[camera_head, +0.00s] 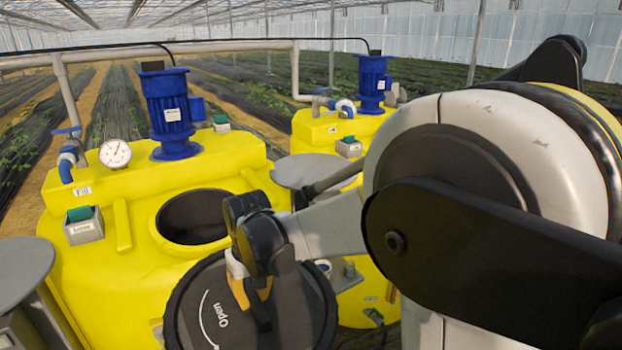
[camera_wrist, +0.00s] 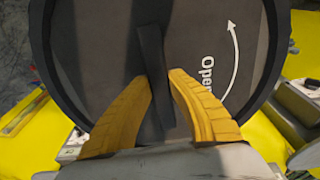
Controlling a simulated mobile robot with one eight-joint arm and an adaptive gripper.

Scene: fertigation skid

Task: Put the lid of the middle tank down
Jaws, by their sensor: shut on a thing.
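The middle tank (camera_head: 120,240) is yellow, with a round dark open mouth (camera_head: 195,217) in its top. Its black round lid (camera_head: 300,300), marked "Open" with an arrow, is off the mouth, tilted, in front of and to the right of the opening. My gripper (camera_head: 255,290) is shut on the lid's raised bar. In the wrist view the two yellow fingers (camera_wrist: 160,105) stand either side of the black bar (camera_wrist: 152,70), and the lid (camera_wrist: 95,50) fills most of the picture. The lid's lower part is hidden behind the fingers and gripper body.
A blue motor (camera_head: 170,112), a pressure gauge (camera_head: 115,154) and a blue valve (camera_head: 70,160) stand on the tank top. A second yellow tank (camera_head: 325,130) with a blue motor (camera_head: 372,85) is behind on the right. Grey round plates (camera_head: 22,272) flank the tank.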

